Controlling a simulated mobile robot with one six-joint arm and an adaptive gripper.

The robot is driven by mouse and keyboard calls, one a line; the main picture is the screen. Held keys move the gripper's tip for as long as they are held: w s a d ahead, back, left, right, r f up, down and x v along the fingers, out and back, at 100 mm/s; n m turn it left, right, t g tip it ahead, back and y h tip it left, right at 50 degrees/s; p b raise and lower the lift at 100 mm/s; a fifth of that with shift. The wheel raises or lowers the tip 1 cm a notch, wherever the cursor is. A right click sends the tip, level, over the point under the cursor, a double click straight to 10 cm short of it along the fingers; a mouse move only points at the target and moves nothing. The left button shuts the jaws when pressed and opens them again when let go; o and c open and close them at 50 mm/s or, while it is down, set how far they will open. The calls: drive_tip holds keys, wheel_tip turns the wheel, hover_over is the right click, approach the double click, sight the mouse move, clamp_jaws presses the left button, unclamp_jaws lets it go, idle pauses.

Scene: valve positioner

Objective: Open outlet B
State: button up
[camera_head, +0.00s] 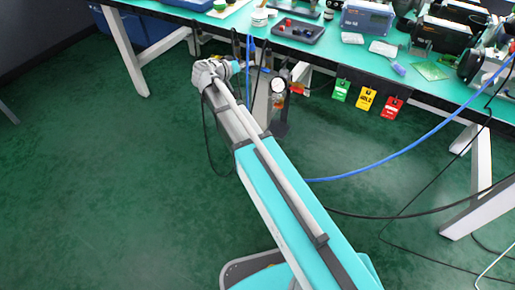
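My arm reaches from the bottom of the head view up to the front edge of the bench. Its wrist ends at the bench's front, and my gripper (244,66) is small and partly hidden there. I cannot tell whether its fingers are open or shut. Just right of it, below the bench edge, is a round white gauge (278,86) on a dark upright fixture. A small red part (297,88) sits right of the gauge. I cannot make out which part is outlet B, or any label or its position. My gripper appears left of the gauge; contact cannot be seen.
The teal-topped bench (335,57) carries a dark tray (298,30), a blue-grey instrument (367,18) and other equipment. Green, yellow and red tags (366,100) hang from its front edge. A blue hose (400,150) and black cables cross the right side. The green floor at left is clear.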

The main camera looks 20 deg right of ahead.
drive_tip(key=s+a+n+h+b, duration=0.5)
drive_tip(key=a+n, duration=0.3)
drive_tip(key=a, duration=0.5)
drive_tip(key=s+d+f+g+y+b, duration=0.2)
drive_tip(key=s+d+f+y+b, duration=0.1)
drive_tip(key=f, duration=0.6)
drive_tip(key=s+d+f+m+g+y+b, duration=0.1)
drive_tip(key=s+d+f+g+y+b, duration=0.1)
drive_tip(key=f, duration=0.6)
drive_tip(key=s+d+f+m+g+y+b, duration=0.1)
drive_tip(key=s+d+f+g+y+b, duration=0.1)
drive_tip(key=s+d+f+y+b, duration=0.3)
drive_tip(key=shift+s+d+f+b, duration=0.75)
drive_tip(key=shift+d+f+b, duration=0.6)
drive_tip(key=shift+f, duration=1)
drive_tip(key=shift+o, duration=0.2)
drive_tip(key=shift+d, duration=0.2)
